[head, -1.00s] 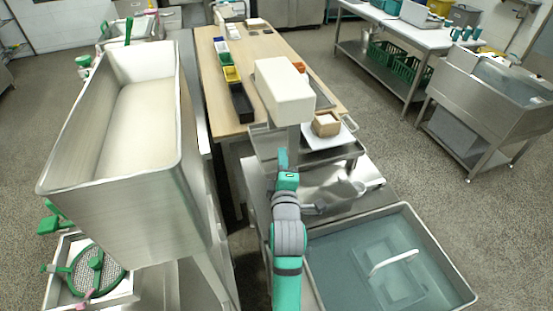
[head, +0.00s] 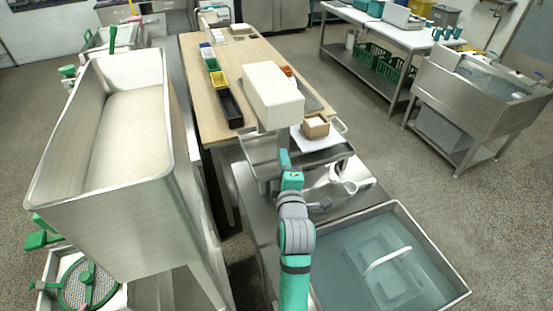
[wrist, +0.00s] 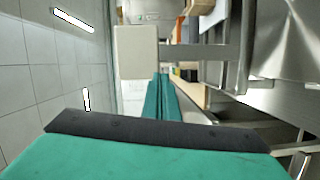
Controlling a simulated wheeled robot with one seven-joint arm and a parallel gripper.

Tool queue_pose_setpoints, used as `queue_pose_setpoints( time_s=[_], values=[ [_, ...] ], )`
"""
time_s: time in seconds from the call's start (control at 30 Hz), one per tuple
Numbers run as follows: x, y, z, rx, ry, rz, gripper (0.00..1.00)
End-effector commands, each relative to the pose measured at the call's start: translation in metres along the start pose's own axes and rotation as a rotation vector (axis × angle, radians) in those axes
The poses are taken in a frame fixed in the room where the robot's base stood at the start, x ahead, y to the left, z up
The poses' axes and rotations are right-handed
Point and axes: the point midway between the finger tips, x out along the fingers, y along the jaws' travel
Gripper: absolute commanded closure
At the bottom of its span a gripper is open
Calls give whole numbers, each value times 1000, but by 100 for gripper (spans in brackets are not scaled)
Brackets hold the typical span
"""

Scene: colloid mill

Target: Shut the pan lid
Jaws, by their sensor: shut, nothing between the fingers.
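My gripper (head: 288,163) is at the end of my teal and grey arm, above the steel bench and near the post under a white box-shaped unit (head: 273,92). In the wrist view its teal fingers (wrist: 161,80) are together with nothing between them. I cannot tell for certain which part is the pan lid. A squarish pale panel (head: 372,282) with a white arched handle (head: 388,259) shows in the water-filled steel basin (head: 452,259) at the lower right. My gripper is apart from it. The white unit also shows in the wrist view (wrist: 137,52).
A tall open steel hopper (head: 75,225) stands at the left. A steel tray and a small brown box (head: 315,126) are beyond my gripper. A grey-white jug (head: 343,186) stands right of my arm. Floor is clear at the right (head: 490,215).

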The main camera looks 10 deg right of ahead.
Motion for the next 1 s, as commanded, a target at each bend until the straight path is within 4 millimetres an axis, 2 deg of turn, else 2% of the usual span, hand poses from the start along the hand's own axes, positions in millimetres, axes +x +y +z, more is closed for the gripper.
queue_pose_setpoints(
  time_s=[0.2,0.33,0.7,0.83,1.0],
  values=[
    [-1,0,0,0,0,0,100],
    [-10,0,0,1,0,0,100],
    [-76,-1,-1,1,0,0,100],
    [-94,-1,-1,2,1,-1,100],
    [-106,-1,-1,0,2,-1,100]
  ],
)
